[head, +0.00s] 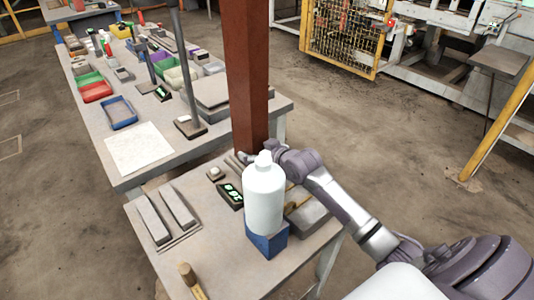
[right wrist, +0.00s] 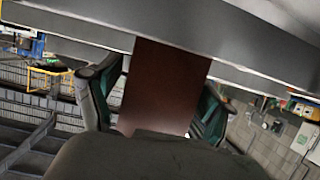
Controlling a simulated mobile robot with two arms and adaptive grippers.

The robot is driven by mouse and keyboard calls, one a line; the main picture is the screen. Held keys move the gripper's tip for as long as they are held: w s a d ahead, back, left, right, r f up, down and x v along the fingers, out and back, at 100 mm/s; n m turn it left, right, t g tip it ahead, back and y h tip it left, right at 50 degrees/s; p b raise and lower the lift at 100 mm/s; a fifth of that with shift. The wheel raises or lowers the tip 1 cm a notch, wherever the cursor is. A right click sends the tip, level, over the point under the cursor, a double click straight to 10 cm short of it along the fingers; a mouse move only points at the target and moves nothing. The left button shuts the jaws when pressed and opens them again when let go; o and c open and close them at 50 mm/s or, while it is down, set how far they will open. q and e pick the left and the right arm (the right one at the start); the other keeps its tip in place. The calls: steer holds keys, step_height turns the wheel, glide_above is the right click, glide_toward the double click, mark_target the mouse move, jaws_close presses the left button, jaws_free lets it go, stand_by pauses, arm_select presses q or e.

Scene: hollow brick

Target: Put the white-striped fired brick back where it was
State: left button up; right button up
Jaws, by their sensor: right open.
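I cannot make out a white-striped fired brick in either view. Two long grey bars (head: 165,214) lie side by side on a thin plate on the near table (head: 212,262). My right gripper (head: 246,157) is beside the foot of the red-brown column, partly hidden behind the white bottle's cap. In the right wrist view its two fingers (right wrist: 155,112) are spread open, with the column showing between them and nothing visibly gripped. A dark rounded shape fills the bottom of that view. My left gripper is not in view.
A small display (head: 230,196) and a wooden-handled tool (head: 192,280) are nearby. The far table (head: 160,152) carries coloured bins.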

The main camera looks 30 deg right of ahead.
steer(key=v, duration=1)
steer(key=shift+s, duration=0.2)
steer(key=shift+d, duration=0.1)
